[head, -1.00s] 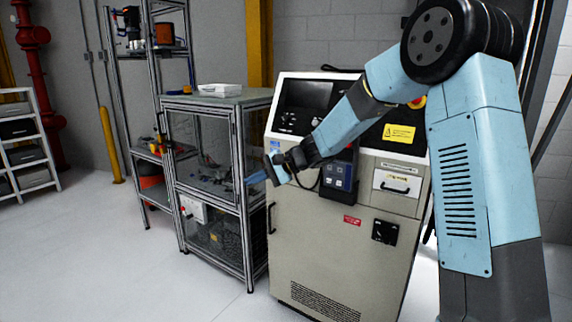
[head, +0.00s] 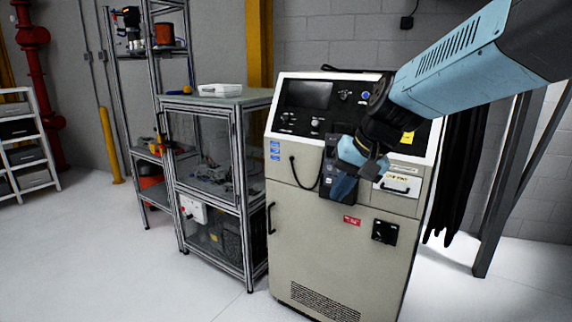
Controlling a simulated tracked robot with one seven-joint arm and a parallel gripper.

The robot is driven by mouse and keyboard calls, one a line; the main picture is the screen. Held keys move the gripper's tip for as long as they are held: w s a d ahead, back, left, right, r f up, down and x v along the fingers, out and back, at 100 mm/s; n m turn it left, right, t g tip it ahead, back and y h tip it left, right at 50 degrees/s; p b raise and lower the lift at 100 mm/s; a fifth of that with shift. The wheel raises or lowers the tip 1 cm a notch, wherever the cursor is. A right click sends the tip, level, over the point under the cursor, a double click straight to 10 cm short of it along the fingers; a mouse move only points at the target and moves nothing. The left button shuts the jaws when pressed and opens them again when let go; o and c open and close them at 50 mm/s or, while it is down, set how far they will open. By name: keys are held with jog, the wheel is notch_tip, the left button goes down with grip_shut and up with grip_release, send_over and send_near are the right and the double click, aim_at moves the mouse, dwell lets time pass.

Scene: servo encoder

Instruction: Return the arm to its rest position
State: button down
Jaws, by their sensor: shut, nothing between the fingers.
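My arm, light blue and dark grey, reaches in from the upper right in the head view. My gripper (head: 364,160) is at its end, in front of the grey-beige control cabinet (head: 310,235). It is small and partly dark in the picture; its fingers are close together with nothing seen between them. It overlaps the dark device (head: 338,183) on the cabinet front in the picture; whether it touches that device I cannot tell.
A framed enclosure (head: 210,165) with clear panels stands left of the cabinet, a white tray (head: 220,90) on its top. A metal shelf (head: 122,70) stands behind it. Dark hanging cables (head: 460,170) and a slanted post (head: 497,190) are at the right. The floor (head: 120,265) at front left is clear.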

jog(key=s+d+t+h, duration=0.2)
jog(key=s+d+h, duration=0.2)
jog(key=s+d, duration=0.8)
jog(key=shift+s+n, duration=0.3)
jog(key=shift+s, duration=0.1)
jog(key=shift+d, duration=0.1)
